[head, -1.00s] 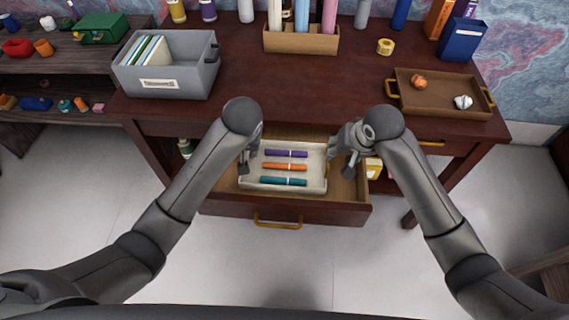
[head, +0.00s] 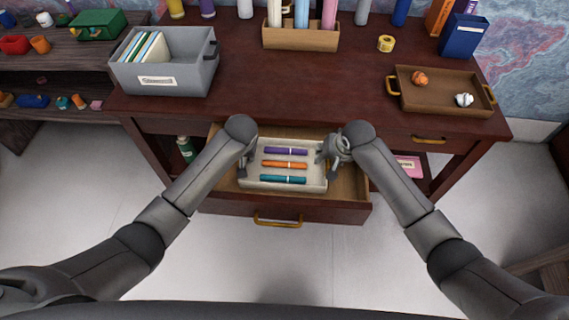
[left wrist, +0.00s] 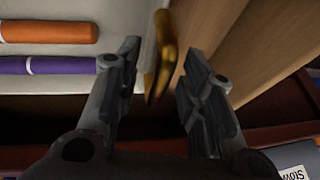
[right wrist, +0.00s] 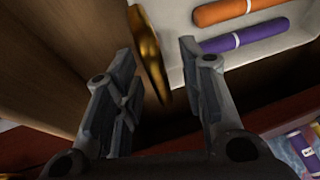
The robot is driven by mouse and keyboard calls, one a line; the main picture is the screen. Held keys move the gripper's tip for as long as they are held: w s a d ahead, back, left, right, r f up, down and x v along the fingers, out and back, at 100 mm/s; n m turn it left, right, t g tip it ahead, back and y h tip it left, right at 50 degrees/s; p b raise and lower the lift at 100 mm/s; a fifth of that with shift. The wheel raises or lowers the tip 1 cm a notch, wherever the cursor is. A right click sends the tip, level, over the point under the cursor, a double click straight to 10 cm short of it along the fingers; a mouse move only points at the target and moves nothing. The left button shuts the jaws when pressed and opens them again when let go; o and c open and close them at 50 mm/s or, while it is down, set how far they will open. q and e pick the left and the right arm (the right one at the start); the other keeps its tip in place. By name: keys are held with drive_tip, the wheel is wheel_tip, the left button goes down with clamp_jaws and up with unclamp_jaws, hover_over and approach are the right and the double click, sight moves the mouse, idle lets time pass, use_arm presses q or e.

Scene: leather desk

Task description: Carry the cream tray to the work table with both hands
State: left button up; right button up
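The cream tray (head: 262,186) lies in the open drawer of the desk. It holds a purple marker (head: 286,151), an orange marker (head: 284,165) and a teal marker (head: 283,180). My left gripper (head: 246,166) is at the tray's left end. In the left wrist view my left gripper (left wrist: 157,80) is open, with a brass handle (left wrist: 162,55) of the tray between its fingers. My right gripper (head: 328,166) is at the tray's right end. In the right wrist view my right gripper (right wrist: 158,75) is open, with the other brass handle (right wrist: 149,50) between its fingers.
The drawer front (head: 225,207) with its brass pull is nearest me. On the desk (head: 300,95) stand a grey file box (head: 190,77), a wooden holder (head: 300,38), yellow tape (head: 386,43) and a brown tray (head: 440,100) with crumpled balls. The middle of the desktop is clear.

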use_arm(q)
clamp_jaws()
use_arm(e)
clamp_jaws()
use_arm(q)
drive_tip(key=shift+r, duration=0.15)
use_arm(e)
drive_tip(key=shift+r, duration=0.15)
